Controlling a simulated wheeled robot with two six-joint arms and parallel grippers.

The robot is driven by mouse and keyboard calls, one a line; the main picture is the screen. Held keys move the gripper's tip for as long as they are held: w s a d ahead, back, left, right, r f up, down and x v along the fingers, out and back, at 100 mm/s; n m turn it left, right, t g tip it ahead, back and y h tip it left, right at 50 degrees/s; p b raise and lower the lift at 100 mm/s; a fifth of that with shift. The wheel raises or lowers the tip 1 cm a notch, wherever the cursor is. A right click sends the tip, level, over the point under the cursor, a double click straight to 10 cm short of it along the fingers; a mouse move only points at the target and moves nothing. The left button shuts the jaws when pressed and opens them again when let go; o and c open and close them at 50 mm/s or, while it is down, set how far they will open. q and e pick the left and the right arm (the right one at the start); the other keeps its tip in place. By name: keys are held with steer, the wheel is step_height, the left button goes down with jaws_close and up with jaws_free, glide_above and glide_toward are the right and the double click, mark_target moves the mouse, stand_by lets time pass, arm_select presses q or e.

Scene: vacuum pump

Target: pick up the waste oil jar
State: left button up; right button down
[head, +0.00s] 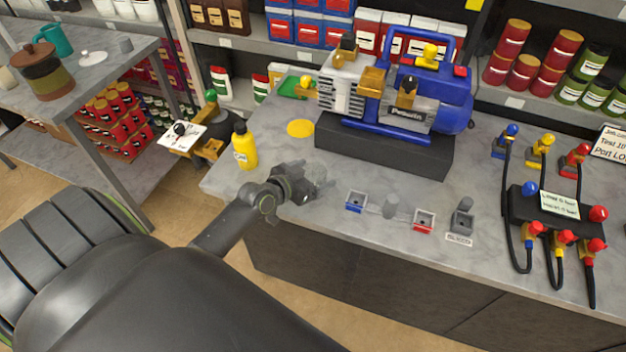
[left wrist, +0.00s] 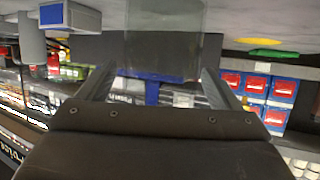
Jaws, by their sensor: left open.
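A clear, slightly greenish see-through jar, which looks like the waste oil jar (head: 318,172), stands on the grey counter just in front of the pump's dark base. It also shows in the left wrist view (left wrist: 165,42), where the picture looks upside down. My left gripper (head: 305,186) is at the jar, low over the counter, and partly hides it in the head view. In the left wrist view the left gripper's two fingers (left wrist: 160,75) are open, one on each side of the jar, with gaps visible. My right gripper is not in view.
The blue pump (head: 400,95) stands on a dark base behind the jar. A yellow bottle (head: 243,150) stands left of it. Small blue (head: 356,203) and red (head: 423,222) trays sit to its right. A black manifold with hoses (head: 545,205) lies far right.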

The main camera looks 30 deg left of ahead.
arm_select(q)
steer(key=shift+x, duration=1.15)
steer(key=shift+c, duration=0.4)
steer(key=shift+r, duration=0.1)
steer(key=c, duration=1.1)
